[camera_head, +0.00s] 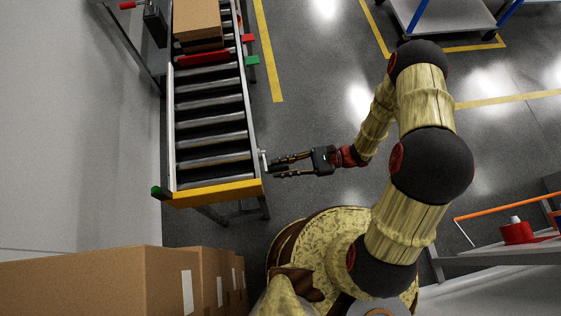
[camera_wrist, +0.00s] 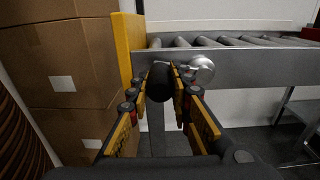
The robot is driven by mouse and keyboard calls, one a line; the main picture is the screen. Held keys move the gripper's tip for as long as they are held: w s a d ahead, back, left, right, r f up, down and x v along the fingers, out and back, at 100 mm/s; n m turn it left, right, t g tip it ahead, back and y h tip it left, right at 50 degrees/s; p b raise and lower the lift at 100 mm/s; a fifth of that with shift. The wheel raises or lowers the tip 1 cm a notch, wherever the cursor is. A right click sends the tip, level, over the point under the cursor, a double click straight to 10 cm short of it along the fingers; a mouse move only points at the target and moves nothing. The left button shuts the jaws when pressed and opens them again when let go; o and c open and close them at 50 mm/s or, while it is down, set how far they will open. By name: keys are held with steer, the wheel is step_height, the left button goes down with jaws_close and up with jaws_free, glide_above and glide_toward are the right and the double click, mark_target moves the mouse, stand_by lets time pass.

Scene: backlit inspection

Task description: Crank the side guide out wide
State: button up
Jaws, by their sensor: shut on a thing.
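The roller conveyor (camera_head: 213,190) runs up the left of the head view, with a yellow end plate nearest me. A crank with a round metal hub (camera_wrist: 201,70) sits on the conveyor's side rail, near the yellow end. Its black knob (camera_wrist: 160,82) stands between my fingertips. My gripper (camera_head: 275,166) is at the right side of the conveyor's near end, and its fingers are shut on the knob. The fingers also show in the wrist view (camera_wrist: 162,84). I cannot tell for sure which rail is the side guide.
A cardboard box (camera_head: 197,18) sits on the far rollers, behind a red bar (camera_head: 203,58). The near rollers are empty. Stacked cartons (camera_head: 75,285) stand at lower left. A cart (camera_head: 440,15) is at upper right, and a bench with a red item (camera_head: 517,233) is at right.

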steer(key=shift+f, duration=0.15)
steer(key=f+b, duration=0.2)
steer(key=f, duration=0.1)
steer(key=shift+w+f, duration=0.1)
steer(key=shift+w, duration=0.1)
stand_by(0.4)
steer(key=f, duration=0.1)
steer(key=w+b, duration=0.1)
steer(key=w+f+b, duration=0.1)
steer(key=shift+a+f, duration=0.25)
steer(key=shift+f, duration=0.05)
steer(key=shift+w+a+f+b, duration=0.2)
steer(key=shift+w+f+b, duration=0.15)
steer(key=shift+w+b, duration=0.25)
steer(key=shift+w+a+f+b, duration=0.15)
steer(key=shift+w+f+b, duration=0.25)
steer(key=shift+w, duration=0.45)
